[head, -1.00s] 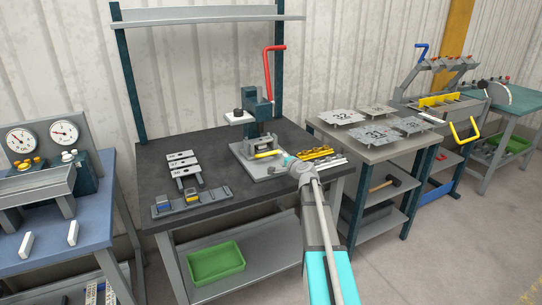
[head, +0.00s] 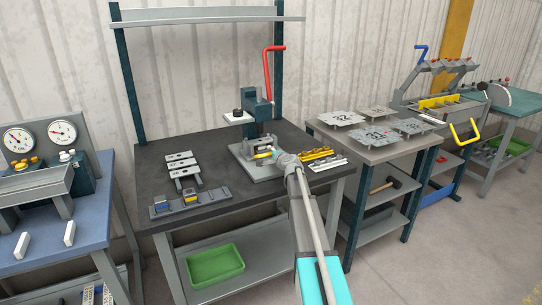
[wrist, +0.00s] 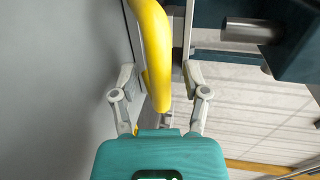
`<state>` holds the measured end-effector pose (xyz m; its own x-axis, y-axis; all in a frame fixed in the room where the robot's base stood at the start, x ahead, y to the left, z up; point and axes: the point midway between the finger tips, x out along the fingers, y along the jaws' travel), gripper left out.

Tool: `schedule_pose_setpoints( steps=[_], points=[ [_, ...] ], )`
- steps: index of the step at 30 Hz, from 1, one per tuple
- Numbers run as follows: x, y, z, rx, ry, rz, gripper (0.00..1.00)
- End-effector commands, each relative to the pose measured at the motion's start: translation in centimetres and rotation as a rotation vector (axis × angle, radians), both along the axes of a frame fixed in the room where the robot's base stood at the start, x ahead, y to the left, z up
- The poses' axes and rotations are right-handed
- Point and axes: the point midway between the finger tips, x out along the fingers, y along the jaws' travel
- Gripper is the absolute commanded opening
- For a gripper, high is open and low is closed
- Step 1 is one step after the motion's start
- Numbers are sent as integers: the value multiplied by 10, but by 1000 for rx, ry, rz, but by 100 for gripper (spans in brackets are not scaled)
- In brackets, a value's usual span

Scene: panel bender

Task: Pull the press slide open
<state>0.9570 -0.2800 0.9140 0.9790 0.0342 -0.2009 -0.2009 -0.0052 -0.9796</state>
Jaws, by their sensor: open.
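The press (head: 257,108) stands upright on the dark workbench, with a red lever (head: 267,75) raised on top. In the wrist view, the yellow handle (wrist: 155,40) runs down between the two spread fingers of my gripper (wrist: 159,76). A gap shows on each side of it. The slide itself cannot be clearly made out.
Yellow and silver bits (head: 316,154) lie just right of the press. A side table (head: 355,148) with several number plates stands to the right. The bench's front middle is clear.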

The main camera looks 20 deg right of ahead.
Motion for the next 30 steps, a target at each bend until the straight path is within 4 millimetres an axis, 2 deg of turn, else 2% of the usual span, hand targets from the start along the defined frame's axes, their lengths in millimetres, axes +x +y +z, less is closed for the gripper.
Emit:
schedule_pose_setpoints(
  steps=[4, 5, 14, 23, 26, 30],
  points=[
    [0, 0, 0, 0, 0, 0, 59],
    [0, 0, 0, 0, 0, 0, 56],
    [0, 1, 0, 0, 0, 1, 0],
    [-2, 1, 0, 0, 0, 1, 0],
    [-9, 1, 0, 0, 0, 1, 0],
    [-32, 1, 0, 1, 0, 1, 0]
  ],
)
